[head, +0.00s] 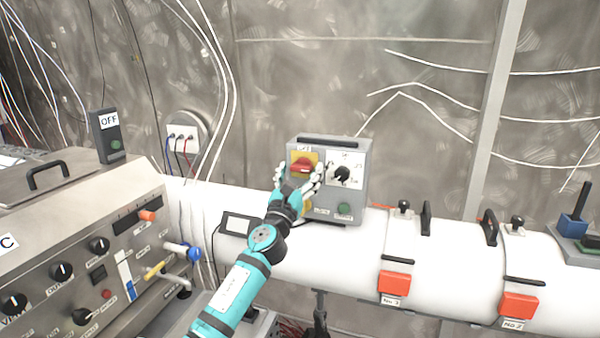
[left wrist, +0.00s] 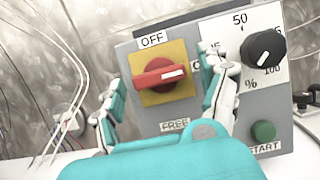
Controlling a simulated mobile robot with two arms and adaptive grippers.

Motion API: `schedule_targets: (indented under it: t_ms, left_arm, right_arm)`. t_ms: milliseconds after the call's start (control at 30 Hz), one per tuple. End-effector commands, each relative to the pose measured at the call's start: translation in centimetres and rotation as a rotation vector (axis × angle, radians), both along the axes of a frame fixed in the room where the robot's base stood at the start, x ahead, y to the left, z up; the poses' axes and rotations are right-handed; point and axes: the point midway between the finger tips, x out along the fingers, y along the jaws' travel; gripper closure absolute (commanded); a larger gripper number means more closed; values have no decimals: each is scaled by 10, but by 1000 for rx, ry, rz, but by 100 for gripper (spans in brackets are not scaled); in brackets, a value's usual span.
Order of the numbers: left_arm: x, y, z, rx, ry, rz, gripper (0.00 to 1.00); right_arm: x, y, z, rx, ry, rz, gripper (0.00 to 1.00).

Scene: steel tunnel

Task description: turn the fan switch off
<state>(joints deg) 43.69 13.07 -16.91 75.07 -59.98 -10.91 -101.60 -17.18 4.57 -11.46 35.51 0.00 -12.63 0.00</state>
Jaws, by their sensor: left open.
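The fan switch is a red rotary handle (head: 303,166) on a yellow plate, on the front of a grey control box (head: 355,205). In the left wrist view the red handle (left wrist: 160,75) lies nearly level, its white mark at the right end, pointing toward a partly hidden label. An "OFF" label (left wrist: 152,39) is above the plate and a "FREE" label (left wrist: 174,125) below it. My left gripper (head: 299,174) is open in front of the switch, one finger on each side of the handle; contact cannot be told. My right gripper is not in view.
A black dial (head: 342,174) and a green start button (head: 344,209) are close to the right on the box. The box stands on a white pipe (head: 450,255) with red-tagged clamps. A steel console (head: 60,235) with knobs stands at left. Loose wires hang on the wall.

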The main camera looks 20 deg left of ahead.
Motion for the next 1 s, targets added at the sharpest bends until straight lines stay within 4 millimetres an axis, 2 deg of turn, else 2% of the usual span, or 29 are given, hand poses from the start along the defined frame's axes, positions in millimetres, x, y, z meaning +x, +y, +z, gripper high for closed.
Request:
schedule_targets:
  t_ms: [300, 733, 1000]
  left_arm:
    - [3, 0, 1, 0, 0, 0, 23]
    - [2, 0, 1, 0, 0, 0, 78]
    - [2, 0, 1, -24, 1, 1, 80]
  right_arm:
    - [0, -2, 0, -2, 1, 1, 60]
    - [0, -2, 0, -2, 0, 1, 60]
    - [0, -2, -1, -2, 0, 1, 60]
